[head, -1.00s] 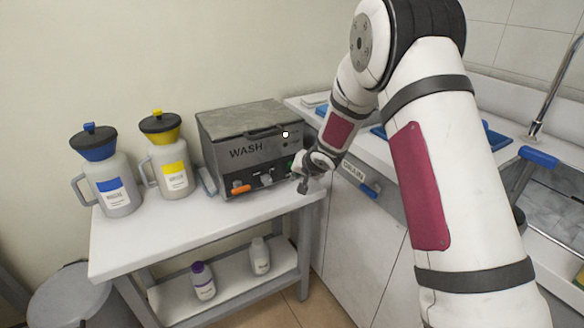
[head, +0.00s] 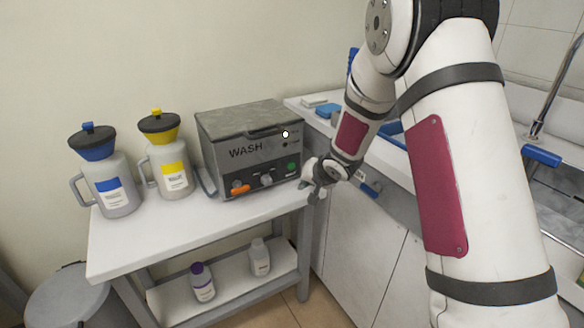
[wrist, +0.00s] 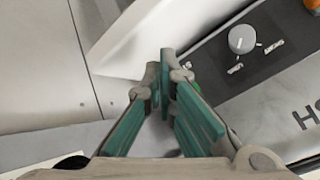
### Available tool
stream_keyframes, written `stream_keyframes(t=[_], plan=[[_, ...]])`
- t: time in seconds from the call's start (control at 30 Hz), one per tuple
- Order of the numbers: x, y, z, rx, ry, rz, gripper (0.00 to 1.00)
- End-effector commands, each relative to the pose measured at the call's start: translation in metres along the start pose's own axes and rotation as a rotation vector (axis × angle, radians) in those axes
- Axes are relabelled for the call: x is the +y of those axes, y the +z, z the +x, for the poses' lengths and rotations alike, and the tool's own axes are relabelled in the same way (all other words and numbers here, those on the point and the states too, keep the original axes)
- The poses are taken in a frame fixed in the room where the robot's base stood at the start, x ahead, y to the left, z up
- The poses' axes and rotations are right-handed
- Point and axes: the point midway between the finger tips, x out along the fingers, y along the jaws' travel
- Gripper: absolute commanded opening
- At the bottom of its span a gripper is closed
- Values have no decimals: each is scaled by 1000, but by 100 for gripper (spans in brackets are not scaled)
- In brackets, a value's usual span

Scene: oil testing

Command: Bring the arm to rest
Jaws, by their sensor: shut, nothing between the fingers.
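My gripper (head: 316,190) hangs in front of the right end of the grey wash machine (head: 250,150), near the corner of the white table. In the wrist view my gripper (wrist: 165,90) shows green finger pads with tips drawn together and nothing between them. The wash machine's front panel (wrist: 265,65) with a round knob lies to the right of the fingers there. The arm reaches down from the upper right in the head view. Whether the fingers touch anything cannot be told in the head view.
The white table (head: 140,247) carries a blue-topped jug (head: 108,180) and a yellow-topped jug (head: 168,165). Two small bottles stand on its lower shelf (head: 232,285). A sink counter with a tap (head: 553,85) is at the right. A grey bin (head: 70,300) is at lower left.

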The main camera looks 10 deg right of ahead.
Motion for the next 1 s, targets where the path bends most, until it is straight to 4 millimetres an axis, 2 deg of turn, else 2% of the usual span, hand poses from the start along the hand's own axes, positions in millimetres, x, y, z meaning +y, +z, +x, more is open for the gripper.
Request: stream_keyframes(t=[0.23,0.37,0.47,0.67,0.87,1.0], plan=[[0,-1,-1,1,2,-1,0],[0,-10,-18,15,32,-18,0],[2,-21,-50,29,94,-48,0],[14,-29,-139,19,252,-116,0],[27,-7,-229,-54,373,-169,0],[35,23,-289,-135,426,-202,0]])
